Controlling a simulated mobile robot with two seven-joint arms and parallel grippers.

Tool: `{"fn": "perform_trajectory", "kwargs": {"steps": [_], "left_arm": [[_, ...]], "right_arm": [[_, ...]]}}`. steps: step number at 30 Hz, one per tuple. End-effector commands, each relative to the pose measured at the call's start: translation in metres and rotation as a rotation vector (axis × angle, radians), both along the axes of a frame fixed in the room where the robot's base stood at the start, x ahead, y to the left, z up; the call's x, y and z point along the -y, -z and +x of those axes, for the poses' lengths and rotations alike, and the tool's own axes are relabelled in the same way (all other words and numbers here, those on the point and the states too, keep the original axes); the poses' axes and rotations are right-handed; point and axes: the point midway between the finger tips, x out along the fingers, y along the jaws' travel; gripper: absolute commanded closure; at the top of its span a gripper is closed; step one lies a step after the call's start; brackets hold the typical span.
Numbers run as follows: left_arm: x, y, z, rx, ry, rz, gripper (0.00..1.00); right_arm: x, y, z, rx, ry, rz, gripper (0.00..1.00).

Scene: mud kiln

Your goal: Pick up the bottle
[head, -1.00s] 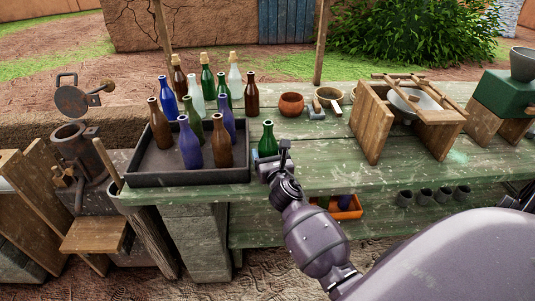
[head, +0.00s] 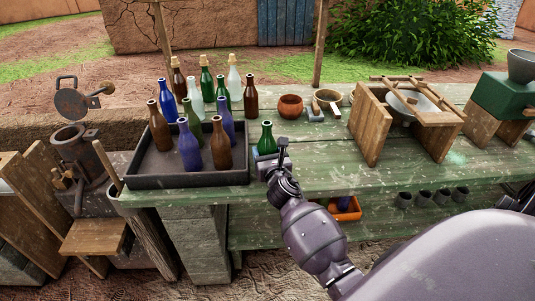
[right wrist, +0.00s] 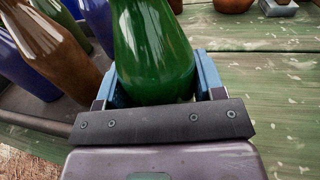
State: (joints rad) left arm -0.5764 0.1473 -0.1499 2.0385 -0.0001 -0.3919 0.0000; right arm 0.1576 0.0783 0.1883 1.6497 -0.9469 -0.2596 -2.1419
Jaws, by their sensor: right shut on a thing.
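A green bottle (head: 267,138) stands upright on the green wooden table, just right of the dark tray. My right gripper (head: 266,156) is at its lower part, coming from the front right. In the right wrist view the green bottle (right wrist: 152,50) sits between the two blue fingers of my right gripper (right wrist: 155,85), which is shut on it. The bottle's base is hidden by the gripper. My left gripper is not in view.
The dark tray (head: 190,181) close on the left holds several brown, blue and green bottles. More bottles stand behind it. A clay pot (head: 291,105), a pan (head: 328,100) and a wooden stand (head: 371,125) are farther right. The table right of the gripper is clear.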

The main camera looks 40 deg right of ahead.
Motion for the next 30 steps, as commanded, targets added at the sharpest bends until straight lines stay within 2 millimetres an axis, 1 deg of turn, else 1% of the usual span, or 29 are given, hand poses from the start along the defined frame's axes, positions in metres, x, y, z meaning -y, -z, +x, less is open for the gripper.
{"fn": "perform_trajectory", "kwargs": {"steps": [1,4,8,13,18,24,30], "left_arm": [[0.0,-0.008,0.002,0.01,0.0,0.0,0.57],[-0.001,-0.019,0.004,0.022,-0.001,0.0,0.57],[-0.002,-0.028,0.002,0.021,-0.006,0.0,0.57],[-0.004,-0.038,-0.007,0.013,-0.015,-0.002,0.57],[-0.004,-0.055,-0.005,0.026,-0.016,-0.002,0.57],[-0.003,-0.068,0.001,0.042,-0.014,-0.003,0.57],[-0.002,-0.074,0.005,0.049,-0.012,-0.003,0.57]], "right_arm": [[0.001,-0.014,0.001,0.009,-0.001,-0.004,0.66],[0.001,-0.033,0.0,0.01,-0.002,-0.005,0.66],[0.001,-0.067,0.001,0.012,-0.003,-0.007,0.66],[0.001,-0.111,0.001,0.011,-0.002,-0.006,0.66],[0.0,-0.148,0.0,0.007,-0.003,-0.006,0.66],[0.0,-0.179,0.001,0.006,-0.002,-0.003,0.66],[0.0,-0.192,0.0,0.004,-0.002,-0.001,0.66]]}}
